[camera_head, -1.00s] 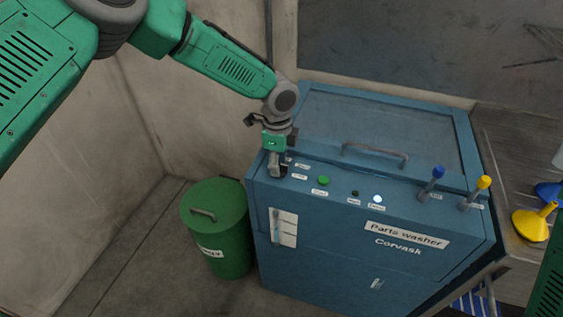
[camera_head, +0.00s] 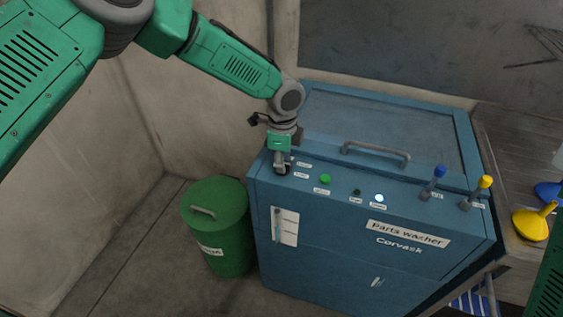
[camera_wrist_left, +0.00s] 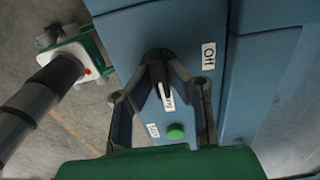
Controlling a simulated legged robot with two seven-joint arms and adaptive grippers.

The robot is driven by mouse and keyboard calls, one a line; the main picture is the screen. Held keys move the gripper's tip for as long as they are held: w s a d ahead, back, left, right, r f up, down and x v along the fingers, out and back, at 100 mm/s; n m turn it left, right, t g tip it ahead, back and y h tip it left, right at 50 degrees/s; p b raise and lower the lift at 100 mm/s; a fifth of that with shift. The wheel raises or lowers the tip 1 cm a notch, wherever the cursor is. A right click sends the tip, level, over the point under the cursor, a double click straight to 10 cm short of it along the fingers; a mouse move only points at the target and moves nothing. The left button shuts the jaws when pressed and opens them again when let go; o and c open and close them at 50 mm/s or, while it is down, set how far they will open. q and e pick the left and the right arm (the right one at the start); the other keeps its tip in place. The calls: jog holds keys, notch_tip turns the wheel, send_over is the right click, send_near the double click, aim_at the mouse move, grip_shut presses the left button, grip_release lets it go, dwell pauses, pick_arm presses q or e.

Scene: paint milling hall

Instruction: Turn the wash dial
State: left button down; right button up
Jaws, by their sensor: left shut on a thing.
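The wash dial (camera_wrist_left: 158,82) is a dark knob with a pale pointer on the top left of the blue parts washer (camera_head: 340,240). My left gripper (camera_head: 281,167) reaches down onto it from above. In the left wrist view the left gripper's fingers (camera_wrist_left: 161,62) close in on both sides of the dial and are shut on it. An "Off" label (camera_wrist_left: 208,56) is to the right of the dial. In the head view the gripper hides the dial. My right gripper is not in view.
A green button (camera_head: 325,179), small lights and blue and yellow levers (camera_head: 477,192) line the panel right of the dial. A lid handle (camera_head: 375,152) rises behind. A green bin (camera_head: 225,235) stands left. A yellow funnel (camera_head: 533,222) is on the right bench.

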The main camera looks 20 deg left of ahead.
pick_arm(q)
jog(key=shift+n, duration=0.5)
jog(key=n, duration=0.7)
jog(key=shift+f+n, duration=0.1)
jog(key=shift+n, duration=0.2)
jog(key=n, duration=0.4)
jog(key=shift+n, duration=2.5)
jog(key=c, duration=1.6)
grip_release()
jog(key=shift+o, duration=0.2)
